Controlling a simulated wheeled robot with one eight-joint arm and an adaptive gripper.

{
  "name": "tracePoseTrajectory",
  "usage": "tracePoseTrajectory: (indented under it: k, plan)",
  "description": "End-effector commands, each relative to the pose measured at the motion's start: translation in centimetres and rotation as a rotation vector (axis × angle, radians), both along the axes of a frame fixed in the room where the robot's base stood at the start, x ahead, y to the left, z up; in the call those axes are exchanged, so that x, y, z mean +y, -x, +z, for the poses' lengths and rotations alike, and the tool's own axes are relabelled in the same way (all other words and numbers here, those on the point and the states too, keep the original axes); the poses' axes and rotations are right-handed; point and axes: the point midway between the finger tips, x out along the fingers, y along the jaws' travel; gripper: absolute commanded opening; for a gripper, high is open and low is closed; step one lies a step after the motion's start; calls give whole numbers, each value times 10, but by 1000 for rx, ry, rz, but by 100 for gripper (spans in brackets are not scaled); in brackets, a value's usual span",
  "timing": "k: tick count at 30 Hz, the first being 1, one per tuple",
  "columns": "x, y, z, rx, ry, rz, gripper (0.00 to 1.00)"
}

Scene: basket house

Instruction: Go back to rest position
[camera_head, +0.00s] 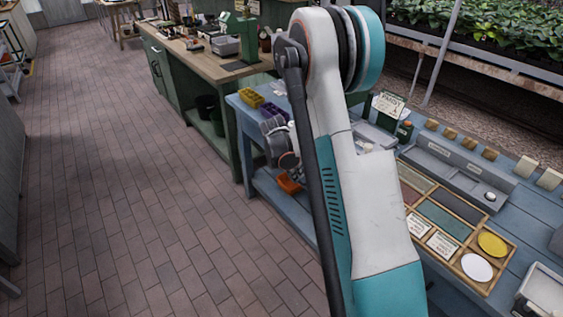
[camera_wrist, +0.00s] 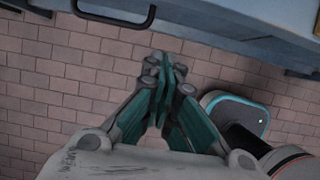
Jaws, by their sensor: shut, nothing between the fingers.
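My gripper (camera_wrist: 166,88) shows in the wrist view with its teal fingers together and nothing between them. It hangs over the brick floor (camera_wrist: 60,110), close to the side of a blue-grey bench with a dark handle at the top. In the head view my white and teal arm stands in front of the blue table (camera_head: 525,165) and covers part of it. My gripper's fingers are hidden in the head view behind the arm.
On the blue table are a divided wooden tray (camera_head: 462,222), a grey trough (camera_head: 455,172), a yellow bin (camera_head: 251,97) and a purple bin (camera_head: 273,112). A green workbench (camera_head: 195,62) stands behind. Plants (camera_head: 490,30) fill a bed at the back right. Brick floor on the left is clear.

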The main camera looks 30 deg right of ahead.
Motion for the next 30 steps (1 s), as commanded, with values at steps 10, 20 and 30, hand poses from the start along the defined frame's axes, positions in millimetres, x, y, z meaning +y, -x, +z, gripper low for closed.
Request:
tracePoseTrajectory:
  k: [10, 20, 30]
  plan:
    - [8, 1, 16, -29, -6, -30, 0]
    - [68, 18, 113, -251, -83, -276, 0]
    - [134, 65, 195, -471, -226, -575, 0]
